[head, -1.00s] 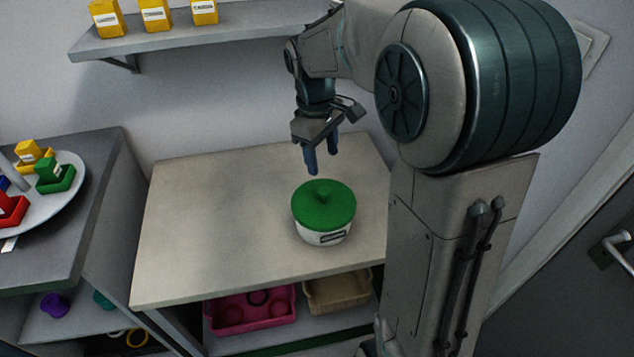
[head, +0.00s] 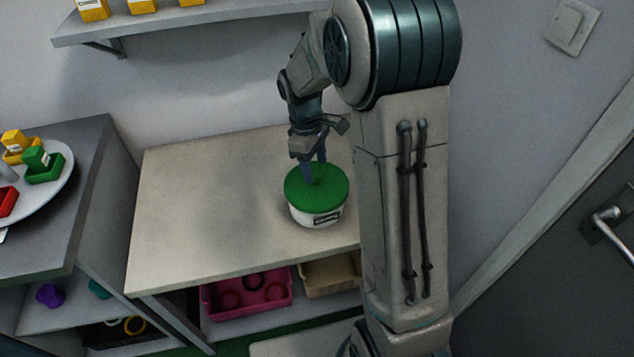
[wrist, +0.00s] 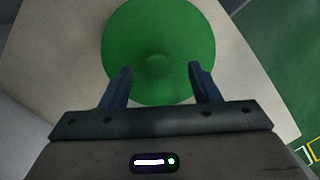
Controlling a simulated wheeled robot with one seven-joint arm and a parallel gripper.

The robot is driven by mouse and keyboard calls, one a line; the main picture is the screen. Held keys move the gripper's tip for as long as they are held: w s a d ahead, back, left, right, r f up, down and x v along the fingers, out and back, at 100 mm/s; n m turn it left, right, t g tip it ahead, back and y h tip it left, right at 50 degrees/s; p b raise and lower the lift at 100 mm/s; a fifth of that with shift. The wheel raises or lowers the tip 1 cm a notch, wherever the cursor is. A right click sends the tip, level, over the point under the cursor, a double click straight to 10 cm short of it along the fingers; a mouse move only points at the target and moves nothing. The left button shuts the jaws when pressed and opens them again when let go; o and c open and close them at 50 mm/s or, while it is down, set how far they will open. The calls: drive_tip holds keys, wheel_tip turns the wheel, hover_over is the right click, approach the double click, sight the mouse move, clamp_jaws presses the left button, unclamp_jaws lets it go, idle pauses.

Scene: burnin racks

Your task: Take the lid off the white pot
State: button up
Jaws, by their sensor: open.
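The white pot (head: 318,219) stands upright on the beige worktop, with a dark label on its front. Its green lid (head: 327,189) sits on top and has a round knob in the middle. The lid (wrist: 158,25) fills the upper middle of the wrist view, with its knob (wrist: 158,66) centred. My gripper (head: 315,177) points down over the lid, close to the knob. In the wrist view its blue fingers (wrist: 160,72) are open, one on each side of the knob, with gaps to it. The fingers partly hide the knob in the head view.
The worktop (head: 190,220) is clear left of the pot. Below it are a pink bin (head: 245,308) and a tan bin (head: 330,275). A grey cabinet (head: 85,150) at left bears a round tray (head: 62,190) with coloured blocks. A wall shelf (head: 150,30) holds yellow boxes.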

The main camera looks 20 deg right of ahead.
sight(316, 172)
drive_tip(key=f, duration=0.4)
drive_tip(key=shift+d+f, duration=0.15)
drive_tip(key=shift+d, duration=0.1)
drive_tip(key=c, duration=1.1)
